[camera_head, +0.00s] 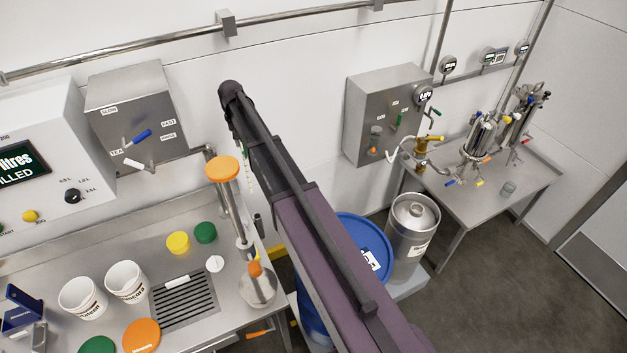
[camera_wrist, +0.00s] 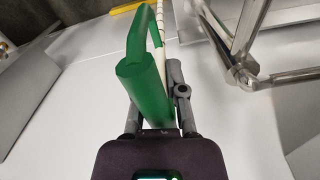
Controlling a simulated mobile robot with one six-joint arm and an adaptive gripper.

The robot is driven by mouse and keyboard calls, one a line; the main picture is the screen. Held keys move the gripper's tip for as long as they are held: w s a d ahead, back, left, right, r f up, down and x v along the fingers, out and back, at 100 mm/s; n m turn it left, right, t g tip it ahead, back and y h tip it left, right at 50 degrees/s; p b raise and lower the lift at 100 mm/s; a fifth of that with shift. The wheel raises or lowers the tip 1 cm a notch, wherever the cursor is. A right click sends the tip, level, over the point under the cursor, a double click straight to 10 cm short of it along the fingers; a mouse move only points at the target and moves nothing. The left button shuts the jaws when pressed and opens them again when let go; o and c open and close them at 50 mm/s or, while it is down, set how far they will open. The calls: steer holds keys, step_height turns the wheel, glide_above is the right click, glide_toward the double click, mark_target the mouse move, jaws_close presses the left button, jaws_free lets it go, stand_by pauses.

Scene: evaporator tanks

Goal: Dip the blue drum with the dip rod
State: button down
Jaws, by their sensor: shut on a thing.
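The rod's pale, marked shaft (camera_wrist: 243,35) runs up past the handle. In the head view a short stretch of the pale shaft (camera_head: 248,168) shows left of my arm, over the bench's back. My gripper is mostly hidden there.
A steel keg (camera_head: 412,238) stands right of the drum. White buckets (camera_head: 83,299) and loose caps sit on the bench. A wall box (camera_head: 378,115) hangs behind the drum.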

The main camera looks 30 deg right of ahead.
mark_target(243, 150)
step_height(243, 150, down, 6)
steer(key=b, duration=0.5)
steer(key=shift+f, duration=0.15)
steer(key=shift+d, duration=0.1)
